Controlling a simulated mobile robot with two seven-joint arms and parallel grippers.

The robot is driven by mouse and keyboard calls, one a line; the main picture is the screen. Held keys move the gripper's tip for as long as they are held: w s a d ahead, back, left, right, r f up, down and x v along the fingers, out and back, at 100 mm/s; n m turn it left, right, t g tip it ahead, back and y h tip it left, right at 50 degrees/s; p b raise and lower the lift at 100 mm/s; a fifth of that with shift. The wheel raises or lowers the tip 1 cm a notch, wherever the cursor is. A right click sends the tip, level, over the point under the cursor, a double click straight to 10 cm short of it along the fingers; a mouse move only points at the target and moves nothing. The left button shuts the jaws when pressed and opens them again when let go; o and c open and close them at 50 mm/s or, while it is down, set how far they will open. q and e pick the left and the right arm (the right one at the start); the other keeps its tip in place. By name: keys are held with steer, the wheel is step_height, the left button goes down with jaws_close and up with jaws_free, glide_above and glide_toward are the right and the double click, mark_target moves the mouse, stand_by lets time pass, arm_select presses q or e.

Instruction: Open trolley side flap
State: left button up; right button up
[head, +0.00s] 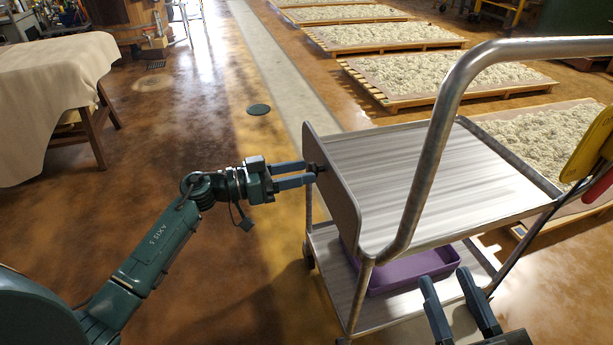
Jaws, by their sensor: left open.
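The metal trolley (430,175) stands at the right, with a striped top shelf and a lower shelf. Its side flap (338,205) is a grey panel on the left side, standing up along the top shelf's edge. A small dark fitting (319,168) sits on the flap near its far end. My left gripper (312,173) points right at this fitting, with its two fingers apart and their tips at or very near it. Whether they touch it I cannot tell. My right gripper (446,276) is at the lower right, fingers apart and empty, in front of the lower shelf.
A purple tray (408,270) sits on the trolley's lower shelf. The trolley's tubular handle (436,150) rises in front. Pallets with pale lumpy material (445,75) lie behind. A cloth-covered table (50,95) stands at the left. The floor between it and the trolley is clear.

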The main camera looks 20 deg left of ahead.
arm_select(q)
steer(key=shift+x, duration=1.05)
jaws_close()
